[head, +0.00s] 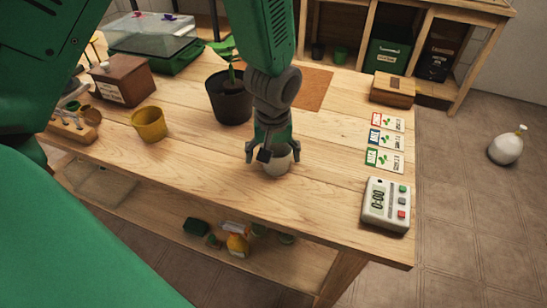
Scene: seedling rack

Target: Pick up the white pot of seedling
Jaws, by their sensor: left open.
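The white pot (280,164) stands on the wooden table, partly hidden behind my left gripper. My left gripper (270,155) comes down from above with its fingers spread, one to the left of the pot and one to the right. The fingers are open around the pot's upper part; I cannot tell whether they touch it. The seedling in the pot is hidden by the gripper. My right gripper is not in view.
A dark pot with a plant (229,105) stands just behind my left gripper. A yellow pot (149,124) and a brown box (123,80) are to the left. Seed packets (386,140) and a timer (386,204) lie to the right. The table's front is clear.

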